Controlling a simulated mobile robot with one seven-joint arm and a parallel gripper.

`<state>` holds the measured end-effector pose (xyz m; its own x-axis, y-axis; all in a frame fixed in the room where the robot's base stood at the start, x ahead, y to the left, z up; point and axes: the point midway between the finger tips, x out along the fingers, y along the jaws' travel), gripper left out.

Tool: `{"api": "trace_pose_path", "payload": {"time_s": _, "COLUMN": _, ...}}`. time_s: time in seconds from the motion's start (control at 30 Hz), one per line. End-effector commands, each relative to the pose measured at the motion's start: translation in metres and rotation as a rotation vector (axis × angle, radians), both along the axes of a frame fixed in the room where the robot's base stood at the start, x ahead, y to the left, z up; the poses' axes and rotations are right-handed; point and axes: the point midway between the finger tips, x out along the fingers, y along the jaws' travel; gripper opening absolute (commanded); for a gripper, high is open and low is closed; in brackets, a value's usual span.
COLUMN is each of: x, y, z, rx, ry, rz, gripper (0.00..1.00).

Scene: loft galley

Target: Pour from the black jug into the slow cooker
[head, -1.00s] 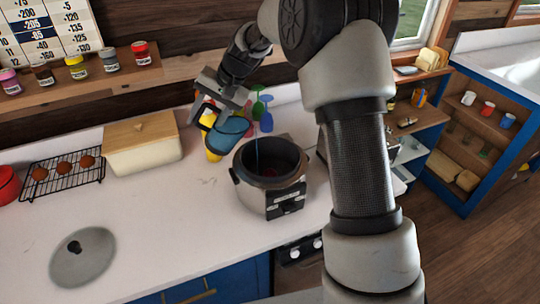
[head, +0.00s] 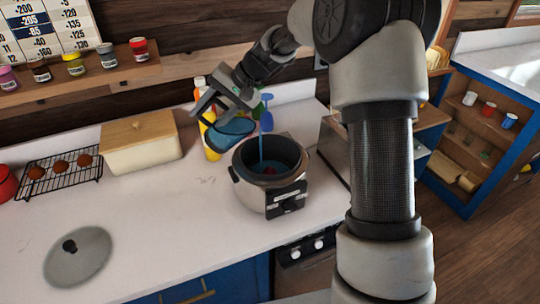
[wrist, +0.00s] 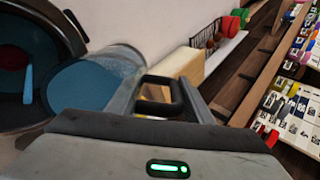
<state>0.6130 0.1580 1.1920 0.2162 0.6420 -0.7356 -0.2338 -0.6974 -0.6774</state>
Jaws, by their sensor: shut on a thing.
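My gripper (head: 222,104) is shut on the black handle of the jug (head: 232,130), above and left of the slow cooker (head: 262,198). The jug is tilted toward the cooker, and blue liquid shows in it. A thin blue stream (head: 261,147) falls into the open cooker, where some blue shows inside. In the wrist view, my gripper (wrist: 160,92) holds the handle, with the jug's clear wall and blue liquid (wrist: 85,84) beyond and the cooker's dark rim (wrist: 72,22) at the left.
A grey lid with a black knob (head: 78,262) lies on the counter at the front left. A cream bread box (head: 142,150) and a wire rack with brown buns (head: 60,172) stand at the left. Bottles and blue utensils stand behind the jug.

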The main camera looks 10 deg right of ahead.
Motion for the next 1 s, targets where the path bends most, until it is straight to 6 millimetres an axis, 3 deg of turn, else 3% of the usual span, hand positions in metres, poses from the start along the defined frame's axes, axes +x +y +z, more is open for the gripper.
{"api": "trace_pose_path", "payload": {"time_s": 1.0, "x": -0.0014, "y": -0.0051, "z": -0.0038, "rx": 0.100, "ry": -0.035, "rz": 0.000, "gripper": 0.00}}
